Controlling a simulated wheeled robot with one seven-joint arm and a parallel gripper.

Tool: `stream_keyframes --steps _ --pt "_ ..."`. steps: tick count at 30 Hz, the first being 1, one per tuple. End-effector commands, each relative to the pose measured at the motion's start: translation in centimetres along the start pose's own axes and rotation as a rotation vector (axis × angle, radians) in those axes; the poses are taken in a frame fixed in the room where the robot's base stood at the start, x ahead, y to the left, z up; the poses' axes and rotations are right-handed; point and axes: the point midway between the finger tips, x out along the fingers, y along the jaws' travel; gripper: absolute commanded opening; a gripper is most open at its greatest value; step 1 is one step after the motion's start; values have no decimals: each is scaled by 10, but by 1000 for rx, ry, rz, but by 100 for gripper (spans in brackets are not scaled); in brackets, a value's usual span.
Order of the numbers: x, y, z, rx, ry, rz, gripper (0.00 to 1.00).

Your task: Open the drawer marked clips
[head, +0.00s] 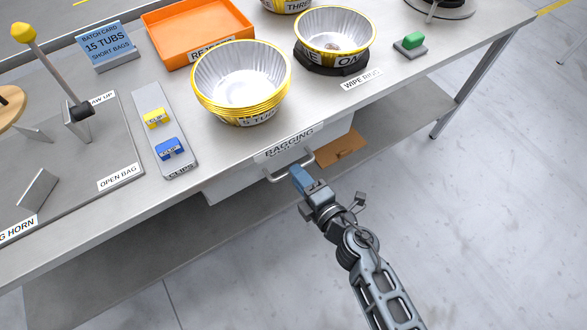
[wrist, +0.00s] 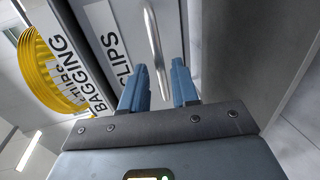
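The drawer (head: 235,186) is a pale grey box under the table's front edge, with a metal bar handle (head: 280,174). In the wrist view its front carries a white label reading CLIPS (wrist: 125,52), and the handle (wrist: 154,42) runs beside the label. My gripper (head: 298,174) is at the handle in the head view. In the wrist view my gripper (wrist: 160,80) has its two blue fingers apart, with the near end of the handle showing in the gap between them. I cannot tell whether the fingers touch the handle. The drawer looks shut or nearly so.
A BAGGING label (head: 290,142) is on the table edge above the drawer. Foil tubs (head: 240,85), an orange tray (head: 198,30) and a strip with yellow and blue clips (head: 165,130) stand on the table. A brown flat piece (head: 340,151) lies below. The floor (head: 480,220) in front is clear.

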Motion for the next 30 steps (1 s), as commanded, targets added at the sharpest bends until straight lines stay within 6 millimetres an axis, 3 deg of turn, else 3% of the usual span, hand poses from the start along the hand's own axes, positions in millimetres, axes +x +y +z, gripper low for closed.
stream_keyframes --steps 7,18,27,30 --pt "29 -1 0 1 1 1 30" --pt "34 0 0 1 0 0 29" --pt "34 0 0 1 0 0 0" --pt "34 0 0 1 0 0 0"
